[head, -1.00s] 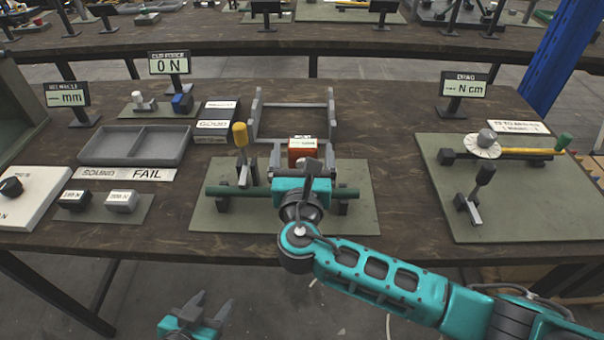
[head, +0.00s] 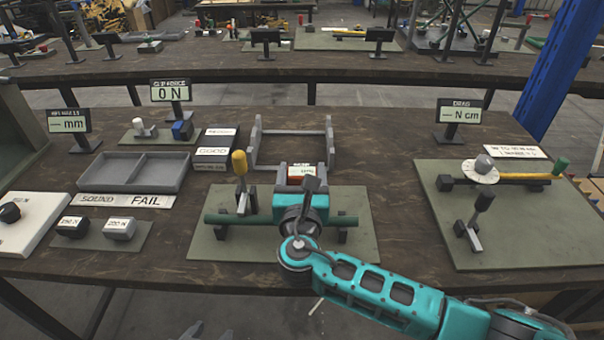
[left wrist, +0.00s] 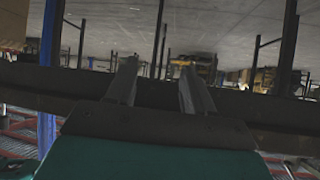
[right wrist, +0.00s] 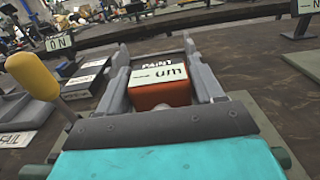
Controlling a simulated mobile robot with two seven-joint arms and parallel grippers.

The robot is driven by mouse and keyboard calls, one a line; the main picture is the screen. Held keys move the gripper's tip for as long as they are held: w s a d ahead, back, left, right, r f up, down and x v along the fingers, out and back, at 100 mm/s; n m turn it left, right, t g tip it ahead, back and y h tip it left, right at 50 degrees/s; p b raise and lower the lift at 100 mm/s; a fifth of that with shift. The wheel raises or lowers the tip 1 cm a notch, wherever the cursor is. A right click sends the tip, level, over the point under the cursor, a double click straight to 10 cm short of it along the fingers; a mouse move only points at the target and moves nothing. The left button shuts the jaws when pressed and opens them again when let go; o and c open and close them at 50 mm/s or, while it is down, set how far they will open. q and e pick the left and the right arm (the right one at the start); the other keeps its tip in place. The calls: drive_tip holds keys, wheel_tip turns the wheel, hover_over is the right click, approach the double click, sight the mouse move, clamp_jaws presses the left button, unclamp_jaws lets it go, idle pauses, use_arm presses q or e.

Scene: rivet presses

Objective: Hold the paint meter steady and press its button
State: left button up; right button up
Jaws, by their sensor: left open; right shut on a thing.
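The paint meter (head: 296,180) is a small orange-red box with a pale display reading "-- um". In the head view it is partly hidden behind my right gripper (head: 307,188). In the right wrist view the meter (right wrist: 158,97) sits between the grey fingers of my right gripper (right wrist: 160,80), which is shut on it. No button can be made out. My left gripper (head: 205,332) barely shows at the bottom edge of the head view, in front of the table and well away from the meter. Its fingers (left wrist: 160,90) are open and empty in the left wrist view.
A grey open frame (head: 258,163) stands on the table behind the meter. A green bar and a yellow-knobbed lever (head: 239,163) are near my right gripper. A divided grey tray (head: 133,173) is at left. The fixture mat (head: 490,245) lies at right, with bare table between.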

use_arm(q)
drive_tip(key=shift+c, duration=0.4)
use_arm(e)
drive_tip(key=c, duration=0.3)
use_arm(q)
clamp_jaws()
use_arm(e)
drive_tip(key=shift+c, duration=0.2)
idle(0.9)
